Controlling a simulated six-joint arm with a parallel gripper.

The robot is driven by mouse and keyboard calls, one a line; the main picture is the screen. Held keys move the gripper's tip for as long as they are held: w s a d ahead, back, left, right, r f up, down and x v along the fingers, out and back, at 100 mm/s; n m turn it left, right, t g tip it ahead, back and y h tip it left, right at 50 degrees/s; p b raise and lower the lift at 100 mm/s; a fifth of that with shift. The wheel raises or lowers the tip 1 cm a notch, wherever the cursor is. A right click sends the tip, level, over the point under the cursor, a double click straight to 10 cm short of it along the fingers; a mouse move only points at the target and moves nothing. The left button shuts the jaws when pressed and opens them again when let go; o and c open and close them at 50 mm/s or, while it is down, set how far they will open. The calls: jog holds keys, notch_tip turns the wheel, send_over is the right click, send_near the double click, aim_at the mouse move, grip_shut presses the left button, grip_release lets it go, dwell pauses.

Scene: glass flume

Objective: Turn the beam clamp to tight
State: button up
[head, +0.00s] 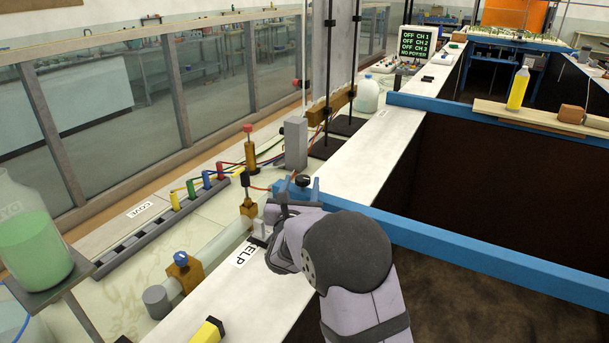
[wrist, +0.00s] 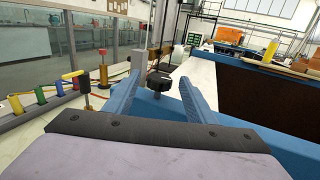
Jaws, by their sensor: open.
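The beam clamp shows as a black knob (head: 303,180) on a short post at the left end of the near blue beam (head: 440,238). In the wrist view the lobed black knob (wrist: 158,81) stands upright on the blue surface, between or just beyond my fingertips. My gripper (head: 299,191) is open, its two fingers on either side of the knob in the wrist view (wrist: 159,88). A gap shows on both sides; I cannot tell whether the knob is fully between the fingers. In the head view my wrist hides part of the beam end.
A grey block (head: 296,143) and a red-topped brass post (head: 250,150) stand behind the clamp. Coloured plugs (head: 206,179) with cables sit to the left. A glass pipe (head: 222,242) with brass fittings lies front left. A green bottle (head: 35,235) is at the far left.

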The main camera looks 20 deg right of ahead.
jog(key=shift+w+d+r+p, duration=0.1)
jog(key=shift+w+d+p, duration=0.15)
jog(key=shift+w+p, duration=0.25)
jog(key=p+x, duration=0.2)
jog(key=x, duration=0.4)
jog(key=shift+w, duration=0.1)
jog(key=c, duration=1)
jog(key=shift+d+m+g+h+b, duration=0.3)
jog(key=shift+m+g+h+b, duration=0.25)
jog(key=shift+m+h, duration=0.4)
jog(key=shift+c, duration=0.2)
jog(key=o, duration=1)
jog(key=shift+o, duration=0.2)
